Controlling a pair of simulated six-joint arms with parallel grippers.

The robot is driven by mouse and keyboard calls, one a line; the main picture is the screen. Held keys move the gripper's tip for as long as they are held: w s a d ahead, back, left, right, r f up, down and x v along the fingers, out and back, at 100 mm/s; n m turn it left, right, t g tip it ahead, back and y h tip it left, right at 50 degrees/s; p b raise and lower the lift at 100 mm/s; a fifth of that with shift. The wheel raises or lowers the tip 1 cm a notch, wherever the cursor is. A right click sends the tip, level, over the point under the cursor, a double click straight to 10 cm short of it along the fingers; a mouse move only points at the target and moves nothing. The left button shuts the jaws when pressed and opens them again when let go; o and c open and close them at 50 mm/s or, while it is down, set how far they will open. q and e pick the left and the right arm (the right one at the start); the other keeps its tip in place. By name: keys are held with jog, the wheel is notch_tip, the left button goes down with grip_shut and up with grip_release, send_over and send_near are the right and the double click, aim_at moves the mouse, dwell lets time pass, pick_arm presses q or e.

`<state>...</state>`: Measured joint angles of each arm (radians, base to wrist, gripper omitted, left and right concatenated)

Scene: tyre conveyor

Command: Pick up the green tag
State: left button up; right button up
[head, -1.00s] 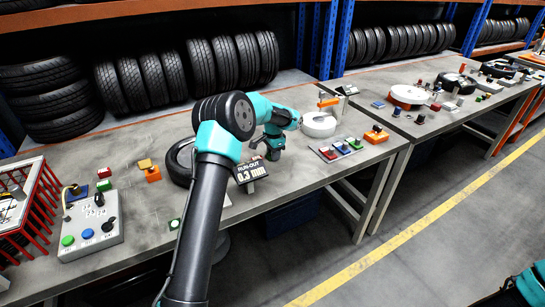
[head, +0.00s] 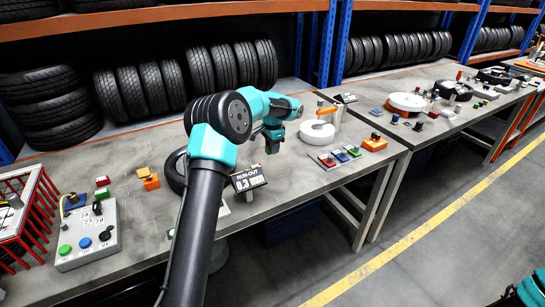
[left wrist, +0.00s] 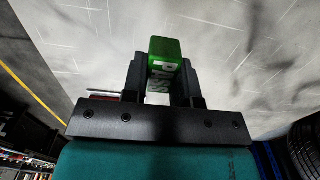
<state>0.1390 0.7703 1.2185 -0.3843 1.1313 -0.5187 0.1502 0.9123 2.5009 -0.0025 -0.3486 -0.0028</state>
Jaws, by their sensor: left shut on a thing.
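The green tag (left wrist: 165,60), a small block with white "PASS" lettering, sits between the two fingers of my left gripper in the left wrist view. My left gripper (head: 272,145) is shut on it. In the head view the gripper points down above the workbench, just behind the run-out display, and the tag shows only as a small dark green bit at the fingertips.
The run-out display (head: 249,180) reads 0.3 mm.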

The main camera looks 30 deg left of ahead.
pick_arm(q)
jog(key=shift+r, duration=1.4)
